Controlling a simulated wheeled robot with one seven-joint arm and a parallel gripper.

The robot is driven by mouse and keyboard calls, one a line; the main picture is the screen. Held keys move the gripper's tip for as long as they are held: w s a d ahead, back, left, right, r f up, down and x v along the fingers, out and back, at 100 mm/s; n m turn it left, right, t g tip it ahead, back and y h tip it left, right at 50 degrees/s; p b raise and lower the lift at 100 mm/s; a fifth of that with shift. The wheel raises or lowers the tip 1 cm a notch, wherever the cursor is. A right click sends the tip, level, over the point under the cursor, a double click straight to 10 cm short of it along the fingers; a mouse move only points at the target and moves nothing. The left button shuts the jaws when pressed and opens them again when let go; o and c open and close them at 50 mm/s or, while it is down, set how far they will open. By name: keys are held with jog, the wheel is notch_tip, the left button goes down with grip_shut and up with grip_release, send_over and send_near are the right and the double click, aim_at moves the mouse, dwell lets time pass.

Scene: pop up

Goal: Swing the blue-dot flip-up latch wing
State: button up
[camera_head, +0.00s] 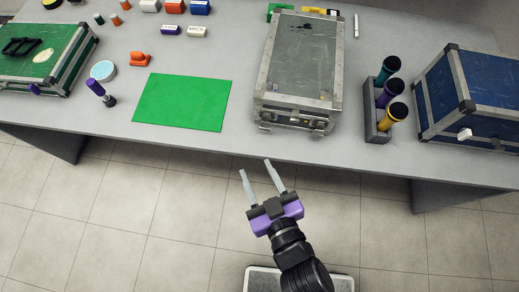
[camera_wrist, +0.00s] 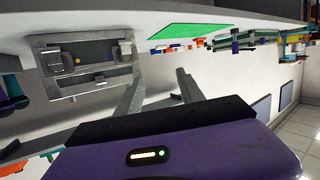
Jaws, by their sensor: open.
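The grey metal case (camera_head: 302,55) stands on the table near its front edge, lid down. Its front face carries two latches, a left latch (camera_head: 264,129) and a right latch (camera_head: 320,126), small in the head view. In the wrist view the case front (camera_wrist: 90,88) shows at the left with both latches, and a small orange dot (camera_wrist: 78,61) sits by one of them. I cannot clearly make out a blue dot. My gripper (camera_head: 254,167) is open and empty, in front of the table edge and apart from the case. Its two fingers also show in the wrist view (camera_wrist: 160,74).
A green mat (camera_head: 182,102) lies left. A green case (camera_head: 45,55) is at the far left. The space before the table is clear.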

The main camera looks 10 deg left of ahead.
jog(key=w+a+f+h, duration=0.1)
jog(key=w+a+f, duration=0.1)
jog(key=w+a, duration=0.25)
jog(key=m+h, duration=0.7)
send_near(265, 126)
jog(key=f, duration=0.2)
jog(key=x, duration=0.7)
jog(key=shift+w+r+b, duration=0.15)
jog(key=shift+w+b, duration=0.15)
jog(key=shift+w, duration=0.1)
jog(key=shift+c, duration=1)
jog(key=c, duration=0.7)
